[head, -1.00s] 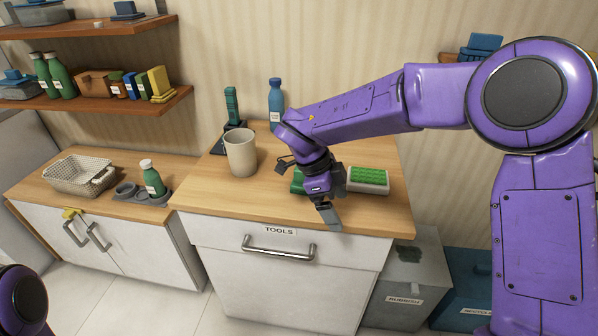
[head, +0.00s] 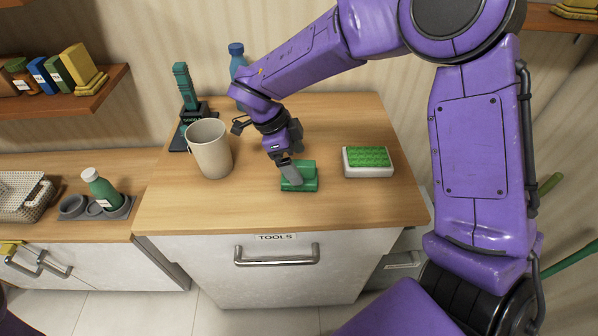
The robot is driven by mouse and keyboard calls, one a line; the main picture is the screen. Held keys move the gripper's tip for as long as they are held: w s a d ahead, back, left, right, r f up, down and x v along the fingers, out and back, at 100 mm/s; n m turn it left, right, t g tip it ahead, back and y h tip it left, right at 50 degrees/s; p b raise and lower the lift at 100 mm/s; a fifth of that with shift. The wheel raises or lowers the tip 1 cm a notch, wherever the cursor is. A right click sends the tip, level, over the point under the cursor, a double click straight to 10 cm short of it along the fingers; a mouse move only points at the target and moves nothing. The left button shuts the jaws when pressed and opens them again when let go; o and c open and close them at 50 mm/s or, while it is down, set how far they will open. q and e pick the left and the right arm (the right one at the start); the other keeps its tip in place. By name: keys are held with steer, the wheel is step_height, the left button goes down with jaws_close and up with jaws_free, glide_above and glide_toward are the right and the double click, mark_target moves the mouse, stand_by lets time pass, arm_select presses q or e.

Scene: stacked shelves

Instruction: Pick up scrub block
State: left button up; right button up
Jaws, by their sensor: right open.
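A green block (head: 306,170) with a ridged shape lies on the wooden counter. A white block with a bumpy green top (head: 368,160) lies to its right; its looks fit a scrub block. My right gripper (head: 291,178) points down at the green block, with its grey finger in front of that block's left part. It is open; I cannot tell whether it touches the block. The white block stands apart from the gripper. My left gripper is out of view.
A beige cup (head: 209,150) stands left of the gripper. Behind it are a green-handled tool on a dark stand (head: 186,95) and a blue bottle (head: 238,62). The counter (head: 240,207) is clear in front. A drawer labelled TOOLS (head: 276,256) is below.

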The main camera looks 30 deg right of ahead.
mark_target(301, 171)
steer(key=x, duration=0.2)
steer(key=w+p+x, duration=0.1)
steer(key=x, duration=0.2)
steer(key=shift+f, duration=0.45)
steer(key=shift+d+f, duration=0.1)
steer(key=shift+f, duration=0.05)
steer(key=shift+s, duration=0.35)
steer(key=shift+c, duration=0.3)
steer(key=shift+w, duration=0.1)
steer(key=c, duration=1.1)
steer(key=shift+r, duration=0.2)
steer(key=shift+w+r, duration=0.1)
steer(key=shift+r, duration=0.15)
steer(key=v, duration=0.1)
steer(key=b+v, duration=0.1)
steer(key=v, duration=0.1)
steer(key=shift+s+r, duration=0.3)
steer(key=shift+s, duration=0.15)
steer(key=s+a+r, duration=0.1)
steer(key=a+r, duration=0.2)
steer(key=a, duration=0.1)
steer(key=s+a+r+b, duration=0.1)
steer(key=a+r, duration=0.2)
steer(key=a, duration=0.1)
steer(key=s+a+r+b, duration=0.1)
steer(key=a+r, duration=0.2)
steer(key=a, duration=0.1)
steer(key=shift+s+a, duration=0.35)
steer(key=shift+s, duration=0.05)
